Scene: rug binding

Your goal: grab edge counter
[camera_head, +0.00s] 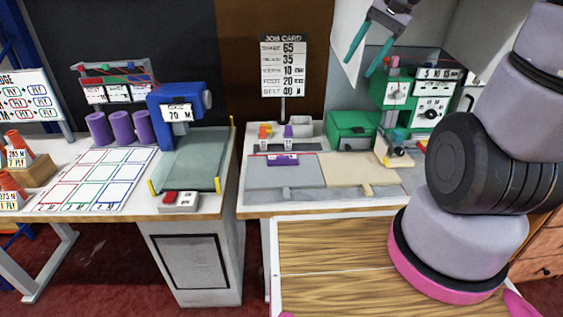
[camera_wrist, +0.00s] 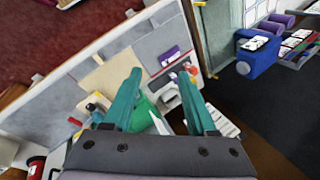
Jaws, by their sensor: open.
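No label that I can read names the edge counter. A small purple piece with a pale label (camera_head: 283,160) lies at the back of the grey pad (camera_head: 285,177); in the wrist view the purple piece (camera_wrist: 169,56) shows beyond my fingertips. A blue machine reading "70 M" (camera_head: 177,106) stands on the left bench; it is at upper right in the wrist view (camera_wrist: 257,54). My gripper (camera_head: 360,68) is high above the back of the right bench, its teal fingers apart and empty. The fingers (camera_wrist: 158,74) also look spread in the wrist view, touching nothing.
A green box (camera_head: 352,129) and a green machine with dials (camera_head: 412,95) stand behind the beige board (camera_head: 358,168). A job card (camera_head: 283,66) stands on a post. Purple rolls (camera_head: 120,127) and a coloured grid sheet (camera_head: 98,178) are on the left bench. A gap separates the benches.

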